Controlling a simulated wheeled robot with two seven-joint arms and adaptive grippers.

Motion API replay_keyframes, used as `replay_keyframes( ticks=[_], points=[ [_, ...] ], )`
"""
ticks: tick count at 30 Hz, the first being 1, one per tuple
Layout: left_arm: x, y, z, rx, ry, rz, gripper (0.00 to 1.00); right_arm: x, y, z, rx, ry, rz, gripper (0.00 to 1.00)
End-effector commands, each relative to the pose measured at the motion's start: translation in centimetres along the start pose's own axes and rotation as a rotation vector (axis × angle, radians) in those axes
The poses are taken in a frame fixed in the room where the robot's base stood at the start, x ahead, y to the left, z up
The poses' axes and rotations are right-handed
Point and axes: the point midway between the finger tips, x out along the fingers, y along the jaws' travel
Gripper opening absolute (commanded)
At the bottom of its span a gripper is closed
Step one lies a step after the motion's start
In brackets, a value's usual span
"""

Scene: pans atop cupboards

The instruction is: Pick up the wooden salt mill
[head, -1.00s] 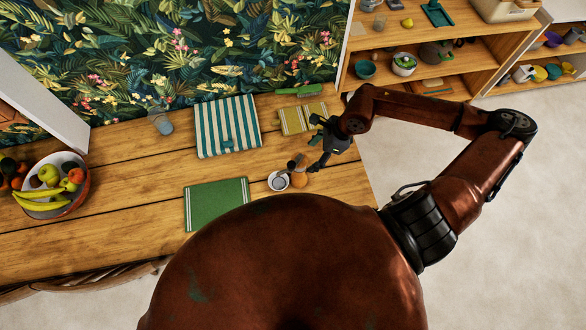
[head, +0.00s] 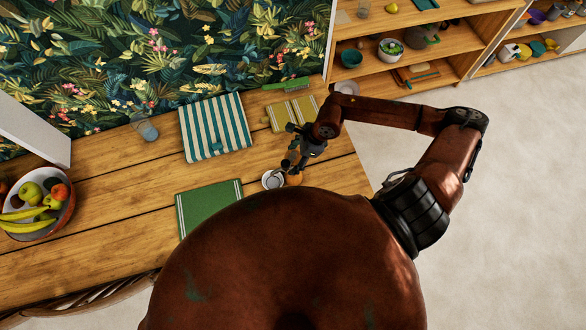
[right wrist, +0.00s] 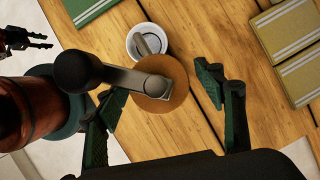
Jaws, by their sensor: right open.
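My right gripper (head: 290,166) is open above the table's right part. I see no grip on the mill. My left gripper (right wrist: 42,41) shows at upper left, its fingers apart and empty.
A green cloth (head: 208,206), striped cloth (head: 215,128), yellow cloth (head: 292,112), glass (head: 147,130) and fruit bowl (head: 62,216) are on the table (head: 115,180). Shelves (head: 420,55) stand behind at right.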

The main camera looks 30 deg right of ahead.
Motion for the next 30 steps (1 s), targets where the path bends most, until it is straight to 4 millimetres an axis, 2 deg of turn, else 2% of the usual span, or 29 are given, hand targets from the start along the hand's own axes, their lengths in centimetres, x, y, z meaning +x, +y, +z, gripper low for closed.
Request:
replay_keyframes(
  ticks=[3, 11, 30],
  points=[
    [-0.17, 0.00, 0.11, 0.000, -0.002, 0.000, 0.33, 0.96, 0.02, -0.05, 0.002, 0.000, 0.000, 0.63],
    [-0.12, -0.01, 0.23, 0.000, -0.004, 0.000, 0.33, 1.14, 0.01, -0.19, 0.002, 0.001, -0.001, 0.62],
    [-0.13, -0.03, 0.24, -0.001, -0.004, 0.000, 0.33, 1.10, 0.01, -0.21, 0.003, 0.001, -0.001, 0.18]
  ],
)
